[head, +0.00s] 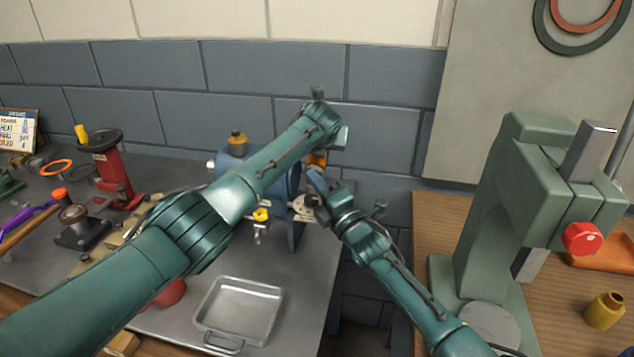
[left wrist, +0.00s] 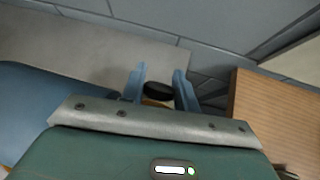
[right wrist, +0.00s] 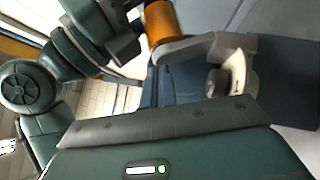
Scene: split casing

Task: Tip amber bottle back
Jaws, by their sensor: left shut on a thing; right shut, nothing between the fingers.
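The amber bottle (head: 317,160) shows as a small orange patch behind my left forearm's end in the head view. My left gripper (left wrist: 158,82) is shut on it; its dark cap (left wrist: 158,89) shows between the blue fingers. The right wrist view shows the bottle's amber side (right wrist: 163,22) near the top. Its base is hidden, so I cannot tell its tilt or whether it touches anything. My right gripper (head: 317,182) is shut and empty, just below the bottle in the head view, beside the blue casing (head: 293,180).
A metal tray (head: 239,304) lies on the grey bench below my left arm. A red stand (head: 113,172) and tools are at left. A green press (head: 530,205) stands on the wooden table at right, near a yellow bottle (head: 604,311). A gap separates bench and table.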

